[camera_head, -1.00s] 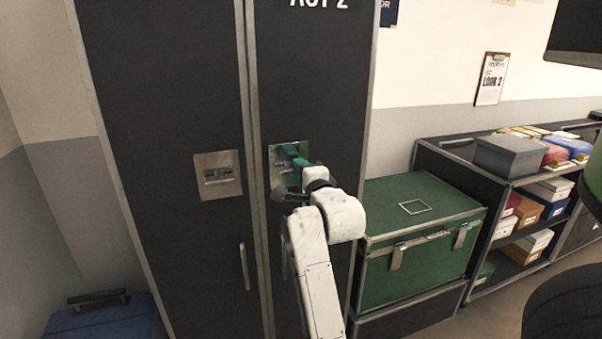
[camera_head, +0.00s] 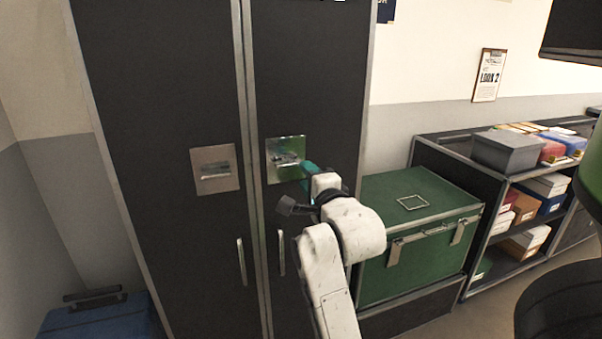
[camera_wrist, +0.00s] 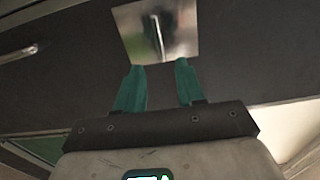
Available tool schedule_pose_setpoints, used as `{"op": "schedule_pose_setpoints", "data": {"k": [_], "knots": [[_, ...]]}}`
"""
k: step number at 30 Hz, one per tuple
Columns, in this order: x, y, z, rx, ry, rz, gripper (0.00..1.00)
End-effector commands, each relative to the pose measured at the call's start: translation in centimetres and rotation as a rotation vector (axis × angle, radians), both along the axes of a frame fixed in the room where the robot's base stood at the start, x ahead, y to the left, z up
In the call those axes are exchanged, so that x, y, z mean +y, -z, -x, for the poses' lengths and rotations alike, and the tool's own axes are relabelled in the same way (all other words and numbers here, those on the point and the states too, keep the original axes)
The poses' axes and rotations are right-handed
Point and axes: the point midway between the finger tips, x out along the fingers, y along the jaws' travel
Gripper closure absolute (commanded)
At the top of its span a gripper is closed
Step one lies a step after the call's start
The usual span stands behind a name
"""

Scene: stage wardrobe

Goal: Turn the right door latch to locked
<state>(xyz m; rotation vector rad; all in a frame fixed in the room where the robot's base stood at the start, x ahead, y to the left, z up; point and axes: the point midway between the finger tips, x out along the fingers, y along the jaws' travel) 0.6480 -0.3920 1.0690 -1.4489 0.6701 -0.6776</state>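The right door latch is a metal plate with a bar handle (camera_head: 286,159) on the right door of a tall dark cabinet. In the head view its handle lies roughly horizontal. In the wrist view the latch handle (camera_wrist: 157,35) stands out from the shiny plate, beyond the fingertips. My gripper (camera_wrist: 160,68) has two teal fingers spread apart with nothing between them. In the head view the gripper (camera_head: 306,170) is at the lower right of the latch plate, partly hidden by my wrist. The left door latch (camera_head: 214,170) also has a roughly horizontal handle.
Vertical pull handles (camera_head: 242,262) are on both doors below the latches. A green trunk (camera_head: 420,235) stands close to the right of the cabinet. A shelf (camera_head: 500,170) with boxes is farther right. A blue case (camera_head: 100,318) sits at lower left.

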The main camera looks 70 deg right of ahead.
Motion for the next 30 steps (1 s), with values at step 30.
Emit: {"op": "schedule_pose_setpoints", "data": {"k": [30], "knots": [[3.3,0.0,2.7,0.001,-0.001,-0.001,0.62]]}}
